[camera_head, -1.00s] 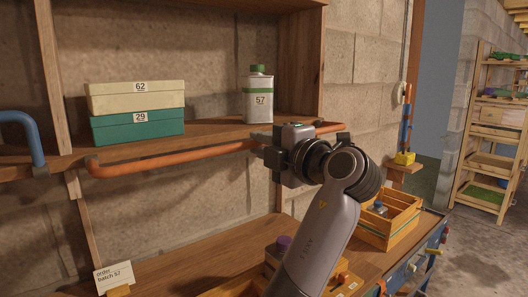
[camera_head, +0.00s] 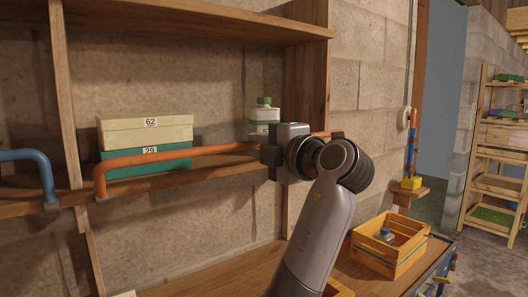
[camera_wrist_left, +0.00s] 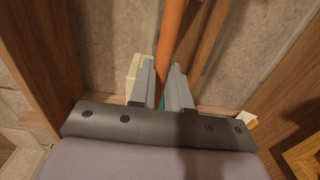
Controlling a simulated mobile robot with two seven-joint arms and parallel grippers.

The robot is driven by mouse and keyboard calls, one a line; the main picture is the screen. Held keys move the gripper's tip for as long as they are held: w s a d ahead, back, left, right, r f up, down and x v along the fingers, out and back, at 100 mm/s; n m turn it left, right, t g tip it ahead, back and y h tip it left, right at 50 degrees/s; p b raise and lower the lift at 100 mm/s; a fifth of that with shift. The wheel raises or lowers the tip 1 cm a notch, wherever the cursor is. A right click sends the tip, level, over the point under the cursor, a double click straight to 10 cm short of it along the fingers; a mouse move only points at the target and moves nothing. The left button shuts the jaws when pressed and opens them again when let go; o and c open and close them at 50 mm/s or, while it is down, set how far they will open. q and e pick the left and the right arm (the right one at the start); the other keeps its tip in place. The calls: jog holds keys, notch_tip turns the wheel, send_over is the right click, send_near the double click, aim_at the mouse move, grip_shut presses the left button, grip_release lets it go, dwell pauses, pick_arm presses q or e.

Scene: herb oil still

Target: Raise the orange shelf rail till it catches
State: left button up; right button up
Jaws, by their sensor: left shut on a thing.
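The orange shelf rail (camera_head: 190,151) runs along the front of the wooden shelf (camera_head: 215,165). It stands above the shelf board, crossing in front of the teal box, and bends down at its left end to a grey bracket on the shelf edge. My left gripper (camera_head: 271,157) is shut on the rail towards its right part and hides a piece of it. A short stretch shows right of the gripper. In the left wrist view the rail (camera_wrist_left: 172,35) passes between the two grey fingers (camera_wrist_left: 160,88). Whether it has caught is not visible. My right gripper is not in view.
A cream box (camera_head: 146,130) lies on a teal box (camera_head: 172,163) on the shelf. A green-capped can (camera_head: 264,112) stands just behind my gripper. A blue rail (camera_head: 25,155) is at the left. A yellow crate (camera_head: 388,252) sits on the bench below right.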

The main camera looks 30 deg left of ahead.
pick_arm(q)
jog(key=shift+w+a+r+p, duration=0.2)
jog(key=shift+a+r, duration=0.2)
jog(key=shift+r, duration=0.2)
jog(key=shift+w+a+r+p, duration=0.15)
jog(key=shift+a+r, duration=0.2)
jog(key=shift+r, duration=0.2)
jog(key=shift+o, duration=0.4)
jog(key=shift+w+a+r, duration=0.2)
jog(key=shift+a+r, duration=0.05)
jog(key=shift+a, duration=0.15)
jog(key=shift+w+a+r, duration=0.2)
jog(key=shift+a, duration=0.2)
jog(key=shift+o, duration=1.3)
jog(key=shift+w+a+r+p, duration=0.15)
jog(key=shift+w+a, duration=0.05)
jog(key=shift+a, duration=0.2)
jog(key=shift+w+a+r+p, duration=0.1)
jog(key=shift+w+a+p, duration=0.1)
jog(key=shift+a, duration=0.2)
jog(key=shift+o, duration=0.4)
jog(key=shift+w+a, duration=0.25)
jog(key=shift+a, duration=0.2)
jog(key=o, duration=0.6)
jog(key=shift+a, duration=0.1)
jog(key=shift+a+f, duration=0.15)
jog(key=shift+a, duration=0.05)
